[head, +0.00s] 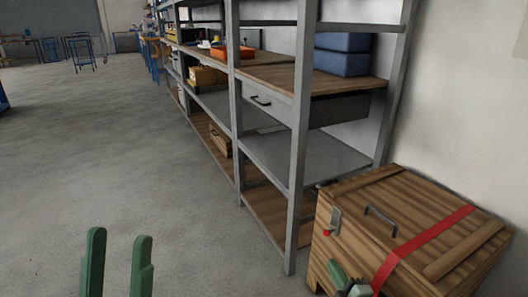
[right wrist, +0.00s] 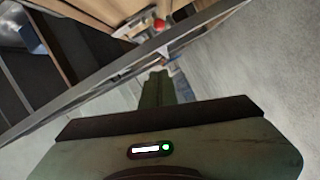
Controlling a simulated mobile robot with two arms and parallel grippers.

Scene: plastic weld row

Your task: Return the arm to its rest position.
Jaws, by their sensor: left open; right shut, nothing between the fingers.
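My left gripper (head: 118,265) shows at the bottom left of the head view. Its two green fingers are apart, with only floor visible between them. My right gripper (head: 347,281) is at the bottom, in front of the wooden crate (head: 395,192) in the picture. In the right wrist view the right gripper's green fingers (right wrist: 156,88) are together, with nothing seen between them. The crate has a dark handle, a red strap and a metal latch with a red knob (head: 326,233). Whether the right gripper touches the crate, I cannot tell. Most of both arms is out of view.
A grey metal shelf rack (head: 299,130) with wooden shelves stands left of the crate. It holds a drawer (head: 262,101), blue boxes (head: 341,63) and an orange tray (head: 232,53). The concrete floor (head: 110,150) on the left is open. A wall is at the right.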

